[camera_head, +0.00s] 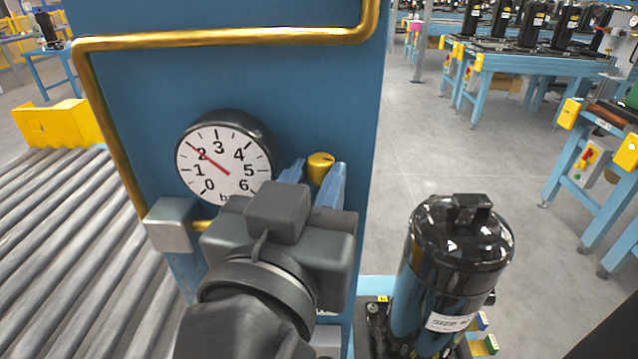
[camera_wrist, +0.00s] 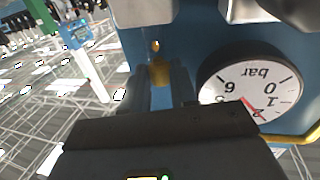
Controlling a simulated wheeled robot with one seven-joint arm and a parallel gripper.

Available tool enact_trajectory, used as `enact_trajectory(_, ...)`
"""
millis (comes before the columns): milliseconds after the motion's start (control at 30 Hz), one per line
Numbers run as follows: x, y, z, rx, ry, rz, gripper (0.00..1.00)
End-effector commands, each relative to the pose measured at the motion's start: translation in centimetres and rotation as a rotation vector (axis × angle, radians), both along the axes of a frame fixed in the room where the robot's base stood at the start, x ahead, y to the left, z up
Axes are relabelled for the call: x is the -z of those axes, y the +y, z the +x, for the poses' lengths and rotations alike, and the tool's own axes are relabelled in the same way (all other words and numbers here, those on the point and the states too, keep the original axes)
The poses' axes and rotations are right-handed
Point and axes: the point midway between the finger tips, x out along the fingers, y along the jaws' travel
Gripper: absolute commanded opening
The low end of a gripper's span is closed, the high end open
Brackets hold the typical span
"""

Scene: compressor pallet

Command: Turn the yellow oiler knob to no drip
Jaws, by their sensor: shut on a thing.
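The yellow oiler knob (camera_head: 320,165) is on the front of the blue panel, to the right of the gauge. My gripper (camera_head: 314,180) has its two blue fingers on either side of the knob, shut on it. The wrist view also shows the knob (camera_wrist: 160,73) between the dark fingers (camera_wrist: 161,88). A small amber spot (camera_wrist: 155,46) shows just beyond the knob there; I cannot tell if it is a drop. The knob's lower part and the oiler body are mostly hidden by my gripper in the head view.
A round pressure gauge (camera_head: 224,160) sits close left of my gripper, its red needle near 2. A gold pipe (camera_head: 110,130) runs around the blue panel (camera_head: 290,90). A black compressor (camera_head: 452,262) stands at right. Rollers (camera_head: 60,220) lie at left.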

Motion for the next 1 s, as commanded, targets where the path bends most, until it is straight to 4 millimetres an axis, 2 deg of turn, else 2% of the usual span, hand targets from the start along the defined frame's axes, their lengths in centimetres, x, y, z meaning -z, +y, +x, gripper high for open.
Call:
enact_trajectory(300,0.07,0.2,0.1,0.094,0.002,0.0,0.0)
enact_trajectory(767,0.07,0.17,0.12,0.105,0.003,-0.002,0.0)
enact_trajectory(800,0.07,0.18,0.12,0.105,0.003,-0.002,0.31)
enact_trajectory(1000,0.05,0.22,0.12,0.103,0.002,-0.002,0.5)
